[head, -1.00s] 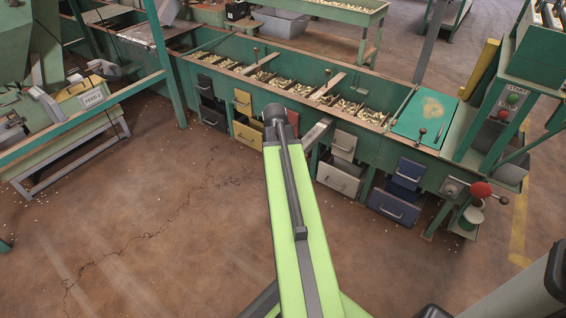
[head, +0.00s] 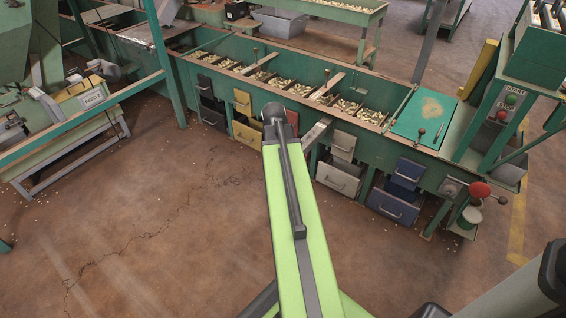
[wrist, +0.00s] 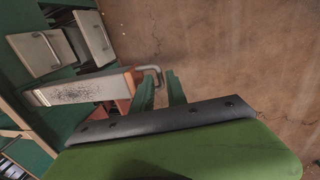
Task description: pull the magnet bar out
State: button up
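The magnet bar (wrist: 80,91) is a pale grey bar with dark specks on its face, an orange-red end and a grey loop handle (wrist: 155,72). It sticks out from the green hopper line; in the head view its pale side (head: 317,131) shows just right of my arm's end. My gripper (wrist: 161,82) has two green fingers that stand apart, with a gap between them. The handle's outer side is at the fingertips, close to the left finger; I cannot tell whether they touch. In the head view my arm hides the fingers.
Grey drawers (head: 338,178), blue drawers (head: 393,206) and a yellow drawer (head: 242,102) line the hopper front. The brown floor between is clear.

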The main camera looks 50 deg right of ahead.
jog(key=a+r+p, duration=0.3)
jog(key=r+p, duration=1.2)
jog(key=r, duration=0.1)
jog(key=shift+s+r+p, duration=0.25)
jog(key=shift+p, duration=0.1)
jog(key=shift+a, duration=0.1)
jog(key=w+a+n, duration=0.2)
jog(key=w+a, duration=0.3)
jog(key=a, duration=0.5)
jog(key=w+a+n, duration=0.2)
jog(key=w+a, duration=0.3)
jog(key=a, duration=0.5)
jog(key=s+a+m+y, duration=0.1)
jog(key=a+m+y, duration=0.15)
jog(key=a, duration=1.55)
notch_tip(320, 180, up, 23)
jog(key=m+p, duration=0.3)
jog(key=p, duration=2)
jog(key=shift+s+f, duration=0.15)
jog(key=shift+s, duration=0.1)
